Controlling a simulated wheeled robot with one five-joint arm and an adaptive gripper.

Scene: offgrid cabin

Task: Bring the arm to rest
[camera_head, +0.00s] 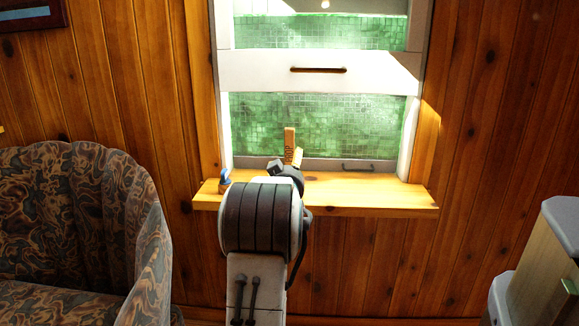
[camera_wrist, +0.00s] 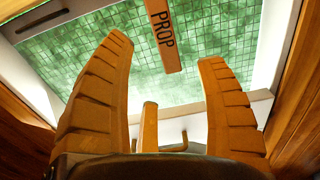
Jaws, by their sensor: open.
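My gripper (camera_wrist: 166,50) is open, its two ribbed fingers apart in the wrist view. A wooden stick marked PROP (camera_wrist: 163,30) shows beyond and between the fingertips, and no finger is seen to close on it. In the head view the prop (camera_head: 290,142) stands upright in front of the green window pane, just above my gripper. My arm reaches forward to the window sill and hides most of my gripper and the prop's lower end. A short tan bar (camera_wrist: 149,127) shows low between the fingers; I cannot tell what it is.
The window (camera_head: 320,125) has a white rail (camera_head: 250,70) with a handle. A wooden sill (camera_head: 385,195) juts out below it, with a small blue thing (camera_head: 225,180) at its left. A patterned armchair (camera_head: 75,200) stands left. Grey-topped furniture (camera_head: 550,260) stands right.

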